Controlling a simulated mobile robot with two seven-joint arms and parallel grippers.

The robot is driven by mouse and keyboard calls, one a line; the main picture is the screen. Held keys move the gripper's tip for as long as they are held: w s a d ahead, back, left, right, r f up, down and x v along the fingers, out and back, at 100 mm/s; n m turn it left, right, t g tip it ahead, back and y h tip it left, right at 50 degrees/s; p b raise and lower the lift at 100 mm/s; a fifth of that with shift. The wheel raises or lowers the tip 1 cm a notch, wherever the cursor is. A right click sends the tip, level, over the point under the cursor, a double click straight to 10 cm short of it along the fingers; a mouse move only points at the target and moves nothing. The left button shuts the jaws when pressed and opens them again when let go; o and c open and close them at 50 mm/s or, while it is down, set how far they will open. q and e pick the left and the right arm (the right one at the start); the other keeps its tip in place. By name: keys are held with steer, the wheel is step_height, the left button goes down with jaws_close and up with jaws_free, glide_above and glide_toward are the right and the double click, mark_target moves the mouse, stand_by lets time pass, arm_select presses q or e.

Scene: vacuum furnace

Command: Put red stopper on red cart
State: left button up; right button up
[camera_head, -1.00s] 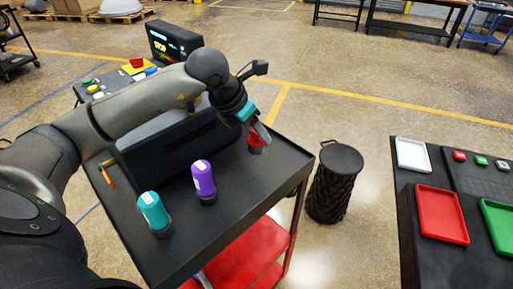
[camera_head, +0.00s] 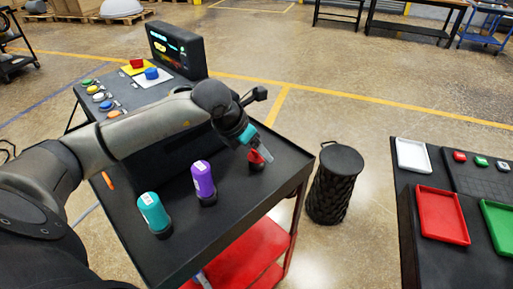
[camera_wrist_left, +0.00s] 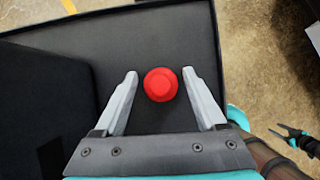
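The red stopper (camera_head: 256,158) stands on the black top of the red cart (camera_head: 240,231), near its far right corner. In the left wrist view the stopper (camera_wrist_left: 161,85) is a round red cap between the fingertips. My left gripper (camera_head: 263,151) is low over it. It is open, with a gap on each side of the stopper (camera_wrist_left: 161,85). The fingers partly hide the stopper in the head view. My right gripper is not in the head view. A small dark and teal part at the lower right of the wrist view may be it, but is unclear.
A purple stopper (camera_head: 203,181) and a teal stopper (camera_head: 153,213) stand on the cart top. A black box lies behind my arm. A black round bin (camera_head: 336,183) stands right of the cart. A red tray (camera_head: 441,214) and a green tray (camera_head: 497,226) lie on the right table.

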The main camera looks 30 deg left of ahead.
arm_select(q)
steer(key=shift+o, duration=0.6)
steer(key=shift+r, duration=0.15)
steer(key=v, duration=1.2)
